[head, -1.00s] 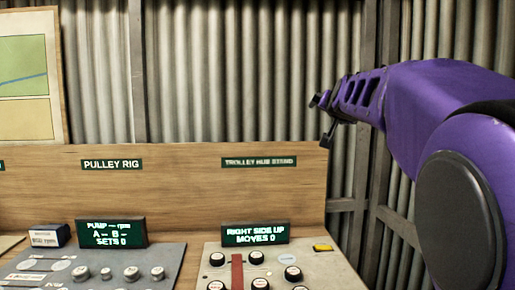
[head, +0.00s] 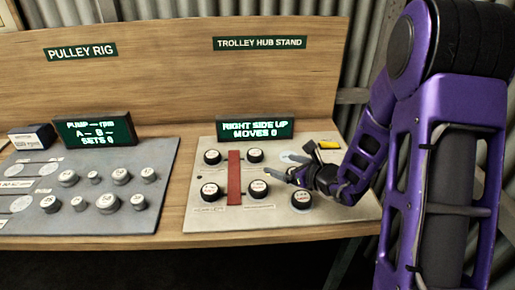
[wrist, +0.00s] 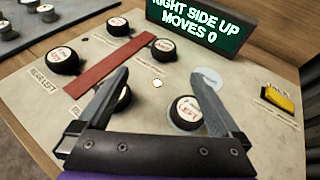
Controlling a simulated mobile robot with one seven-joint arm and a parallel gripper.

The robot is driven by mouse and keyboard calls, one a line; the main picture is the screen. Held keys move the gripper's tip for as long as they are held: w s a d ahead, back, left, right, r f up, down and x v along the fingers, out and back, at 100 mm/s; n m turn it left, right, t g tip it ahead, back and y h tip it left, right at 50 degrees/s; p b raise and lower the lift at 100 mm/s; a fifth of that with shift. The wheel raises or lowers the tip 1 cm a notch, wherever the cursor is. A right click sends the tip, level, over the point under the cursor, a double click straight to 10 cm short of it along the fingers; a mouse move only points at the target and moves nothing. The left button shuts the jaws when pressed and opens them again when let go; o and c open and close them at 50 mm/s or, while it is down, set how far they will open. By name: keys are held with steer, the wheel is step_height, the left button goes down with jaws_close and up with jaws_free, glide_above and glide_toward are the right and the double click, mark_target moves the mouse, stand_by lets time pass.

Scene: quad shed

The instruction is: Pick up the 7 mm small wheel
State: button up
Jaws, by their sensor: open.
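Several black wheels with white printed caps stand on the trolley hub stand board (head: 225,218). The print is too small to tell which is the 7 mm small wheel. Left of the red bar are a far wheel (head: 212,157) and a near wheel (head: 209,191). Right of it are a far wheel (head: 255,155) and a near wheel (head: 258,190). Another wheel (head: 301,197) sits on a pale disc at the right. My gripper (wrist: 164,76) is open and empty above the board's right half. In the wrist view, its left finger partly hides the near wheel right of the bar (wrist: 118,97).
The red bar (head: 234,178) divides the wheels. A display (head: 255,129) reading "RIGHT SIDE UP MOVES 0" stands behind them. A yellow-topped block (wrist: 277,97) and an empty pale disc (wrist: 207,79) lie at the right. The pulley rig board (head: 130,225) is at the left.

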steer(key=shift+w+f, duration=0.1)
steer(key=shift+f, duration=0.1)
glide_toward(257, 153)
steer(key=shift+m, duration=0.3)
steer(key=x, duration=0.5)
steer(key=shift+s+a+f, duration=0.25)
steer(key=shift+w+r+x, duration=0.1)
steer(key=shift+x, duration=1.45)
steer(key=shift+w+r+x, duration=0.1)
steer(key=shift+x, duration=1.5)
steer(key=shift+d, duration=0.15)
steer(key=c, duration=1.4)
